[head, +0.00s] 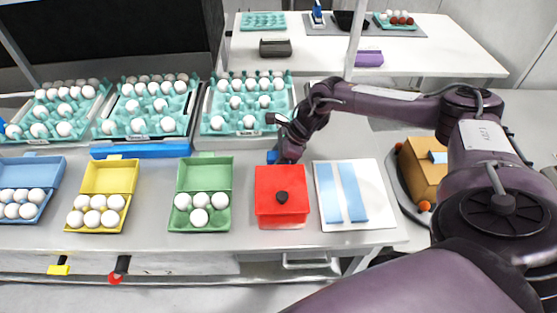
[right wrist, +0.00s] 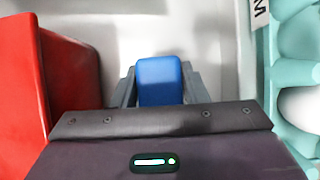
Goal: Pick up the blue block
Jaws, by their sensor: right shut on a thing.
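The blue block (right wrist: 158,82) shows in the right wrist view between the two grey fingers of my right gripper (right wrist: 160,92). The gripper is shut on it. In the head view a small part of the blue block (head: 271,157) shows beside my right gripper (head: 281,158), just behind the red box. The rest of the block is hidden by the gripper there. I cannot tell whether the block touches the table. My left gripper is in neither view.
The red box (head: 281,209) stands close in front of the right gripper. A teal egg tray (head: 213,112) is close behind it. Green (head: 203,173), yellow (head: 109,178) and blue cartons with eggs stand left. A white board (head: 372,180) with blue strips lies right.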

